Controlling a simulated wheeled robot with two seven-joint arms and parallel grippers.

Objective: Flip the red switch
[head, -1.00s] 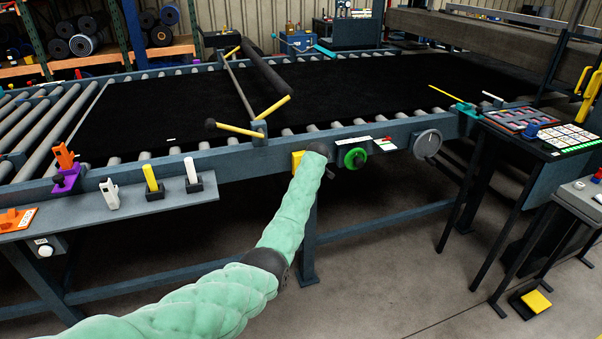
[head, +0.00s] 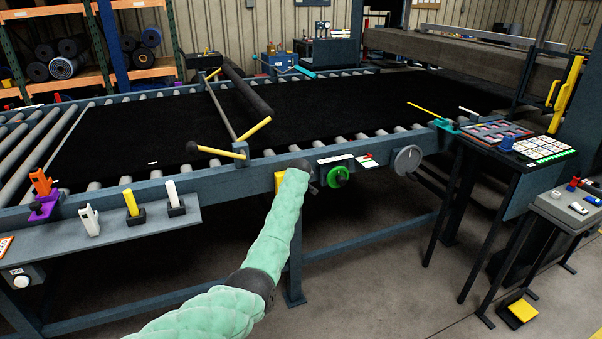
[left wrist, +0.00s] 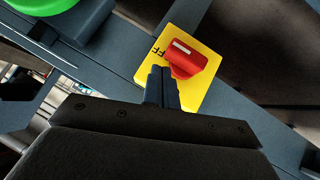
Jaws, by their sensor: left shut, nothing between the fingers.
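The red switch (left wrist: 186,60) is a rotary knob with a white mark on a yellow plate (left wrist: 207,82) in the left wrist view. Part of the word "OFF" shows beside it, partly covered by my gripper. My left gripper (left wrist: 163,74) is shut and empty, its fingertips right at the left side of the red knob. I cannot tell whether they touch it. In the head view my green-sleeved left arm reaches the front rail and hides the switch; only an edge of the yellow plate (head: 279,181) shows. My right gripper is not in view.
A green knob (head: 337,176) and a grey dial (head: 407,159) sit to the right on the same rail. A shelf (head: 100,240) with white, yellow and orange levers stands to the left. A side table (head: 487,147) and a control stand (head: 565,212) are at right.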

